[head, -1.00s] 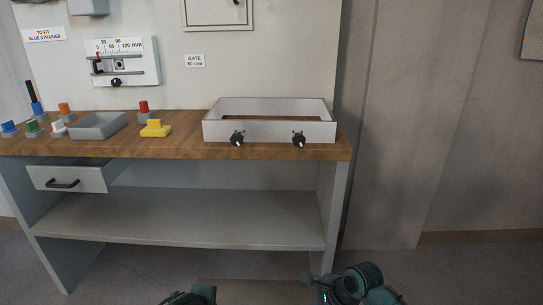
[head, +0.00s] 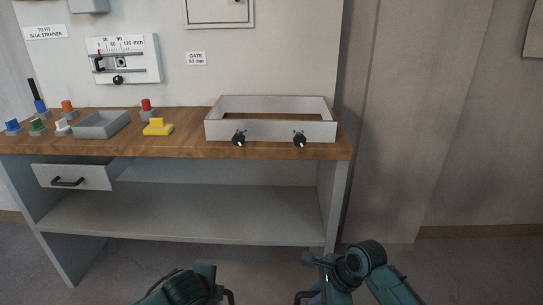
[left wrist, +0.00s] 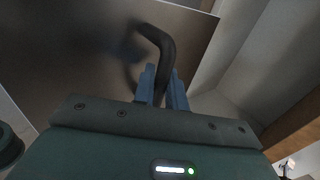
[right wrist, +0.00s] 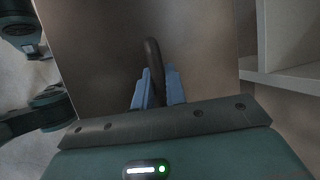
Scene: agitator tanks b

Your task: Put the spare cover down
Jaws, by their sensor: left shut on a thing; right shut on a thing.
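The spare cover is a flat, brownish-grey metal panel with dark bar handles; it shows in the left wrist view (left wrist: 80,50) and the right wrist view (right wrist: 95,60). My left gripper (left wrist: 164,75) is shut on one handle (left wrist: 157,42). My right gripper (right wrist: 156,78) is shut on the other handle (right wrist: 153,52). In the head view my right gripper (head: 312,293) is low at the bottom edge, in front of the bench. My left arm's end is beside it at lower left. I cannot make out the cover in the head view.
A wooden-topped bench (head: 185,148) stands ahead. It carries a white open frame (head: 270,131) with two black knobs, a grey tray (head: 101,125), a yellow block (head: 157,127) and several coloured knobs. Below are a part-open drawer (head: 75,177) and a bare shelf (head: 190,215).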

